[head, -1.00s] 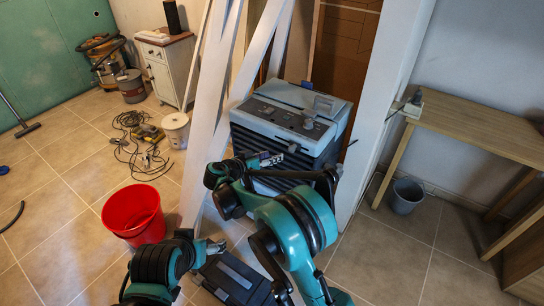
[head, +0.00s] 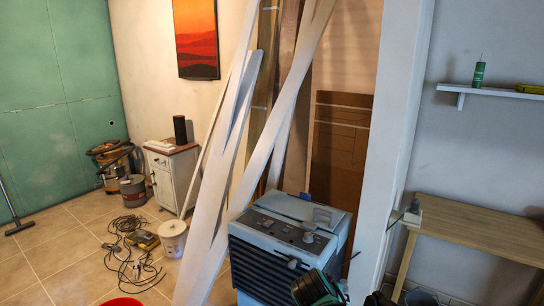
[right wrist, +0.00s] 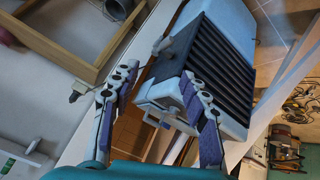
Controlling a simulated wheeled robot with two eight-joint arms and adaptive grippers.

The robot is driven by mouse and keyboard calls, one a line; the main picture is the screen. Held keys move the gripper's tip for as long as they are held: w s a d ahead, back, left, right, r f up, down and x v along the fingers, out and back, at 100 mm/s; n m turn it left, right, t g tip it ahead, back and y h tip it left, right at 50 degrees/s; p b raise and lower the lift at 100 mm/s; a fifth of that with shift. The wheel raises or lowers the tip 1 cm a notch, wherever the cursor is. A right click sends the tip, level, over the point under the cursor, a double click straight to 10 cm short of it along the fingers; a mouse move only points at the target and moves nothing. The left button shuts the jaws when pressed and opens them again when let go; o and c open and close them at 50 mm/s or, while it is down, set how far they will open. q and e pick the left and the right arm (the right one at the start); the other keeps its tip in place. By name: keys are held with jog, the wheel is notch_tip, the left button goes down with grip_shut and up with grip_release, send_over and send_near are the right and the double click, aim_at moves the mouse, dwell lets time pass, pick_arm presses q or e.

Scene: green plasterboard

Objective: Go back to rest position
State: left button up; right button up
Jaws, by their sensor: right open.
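My right gripper (right wrist: 160,80) is open in the right wrist view, with its two purple-and-grey fingers spread apart and nothing held between them. A blue-grey machine with a dark slatted front (right wrist: 205,65) shows beyond and behind the right-hand finger. In the head view the same machine (head: 285,240) stands on the floor at the lower middle. A dark and teal part of my arm (head: 315,290) shows at the bottom edge in front of it. My left gripper is outside both current views.
White planks (head: 225,165) lean beside the machine. A wooden table (head: 480,235) stands at right, below a wall shelf (head: 490,92). A white bucket (head: 173,238), tangled cables (head: 125,250) and a red bucket's rim (head: 122,301) are at left. Some tiled floor is clear there.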

jog(key=s+d+f+y, duration=0.1)
jog(key=s+f+y, duration=0.1)
jog(key=s, duration=0.7)
jog(key=s+d+f+n+y, duration=0.1)
jog(key=s+y, duration=0.1)
jog(key=s, duration=0.7)
jog(key=shift+s+f, duration=0.3)
jog(key=shift+f, duration=0.1)
dwell(2.1)
